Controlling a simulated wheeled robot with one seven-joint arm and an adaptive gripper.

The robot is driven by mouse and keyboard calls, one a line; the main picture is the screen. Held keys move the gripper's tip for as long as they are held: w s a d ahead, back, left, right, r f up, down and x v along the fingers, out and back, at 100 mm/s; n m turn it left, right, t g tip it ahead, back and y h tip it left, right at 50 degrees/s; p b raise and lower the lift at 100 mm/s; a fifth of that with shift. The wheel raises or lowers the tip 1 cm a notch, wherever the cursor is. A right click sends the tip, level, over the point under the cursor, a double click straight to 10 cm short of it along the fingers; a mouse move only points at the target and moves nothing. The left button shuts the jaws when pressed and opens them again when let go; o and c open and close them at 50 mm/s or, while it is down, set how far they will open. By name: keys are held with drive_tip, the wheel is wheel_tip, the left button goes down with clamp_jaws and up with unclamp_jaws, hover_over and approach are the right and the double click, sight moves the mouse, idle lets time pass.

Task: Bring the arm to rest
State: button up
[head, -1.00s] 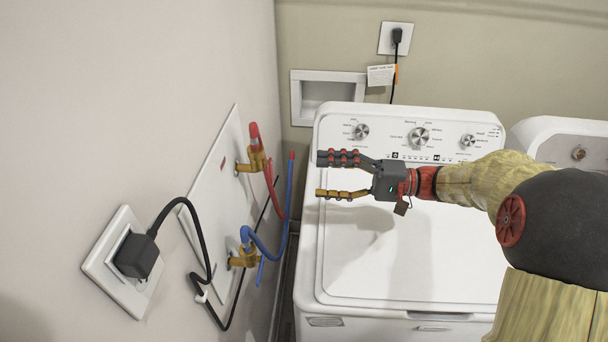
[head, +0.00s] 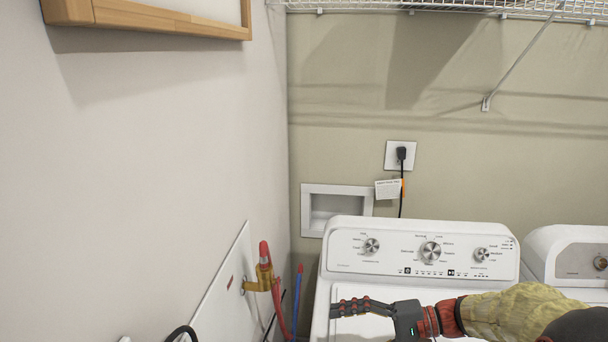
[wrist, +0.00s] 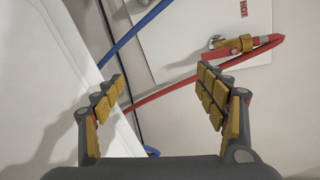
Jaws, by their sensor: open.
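My gripper (head: 366,310) is over the left part of the white washer's top (head: 352,328), in front of its control panel, at the bottom of the head view. The washer's white edge (wrist: 45,70) lies to the left in that view.
The left wall carries a red hose (head: 276,300) on a brass valve (head: 264,278) near the gripper. A blue hose (wrist: 135,32) and red hose (wrist: 180,84) cross behind the fingers. A wire shelf (head: 430,5) hangs above. A second machine (head: 575,250) stands right.

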drive_tip(key=s+f+h, duration=0.1)
drive_tip(key=s, duration=0.1)
drive_tip(key=s+d+f+g+h, duration=0.1)
drive_tip(key=s+f+h, duration=0.1)
drive_tip(key=s+d+f+h, duration=0.1)
drive_tip(key=s+f, duration=0.1)
drive_tip(key=s, duration=0.1)
drive_tip(key=shift+s+f+m+g, duration=0.1)
drive_tip(key=shift+m+g, duration=0.3)
drive_tip(key=s+d+h, duration=0.1)
drive_tip(key=s, duration=0.1)
drive_tip(key=s+d+h, duration=0.1)
drive_tip(key=s+h, duration=0.1)
drive_tip(key=s+d+f+h, duration=0.1)
drive_tip(key=s+h, duration=0.1)
drive_tip(key=shift+d+n, duration=0.4)
drive_tip(key=s+d+r+n+t+h, duration=0.3)
drive_tip(key=s+r+n+t+h, duration=0.1)
drive_tip(key=r, duration=0.7)
drive_tip(key=s+t+h, duration=0.1)
drive_tip(key=s, duration=0.1)
drive_tip(key=shift+s+d+n+t+h, duration=0.15)
drive_tip(key=shift+s+n+t+h, duration=0.15)
drive_tip(key=shift+h, duration=0.1)
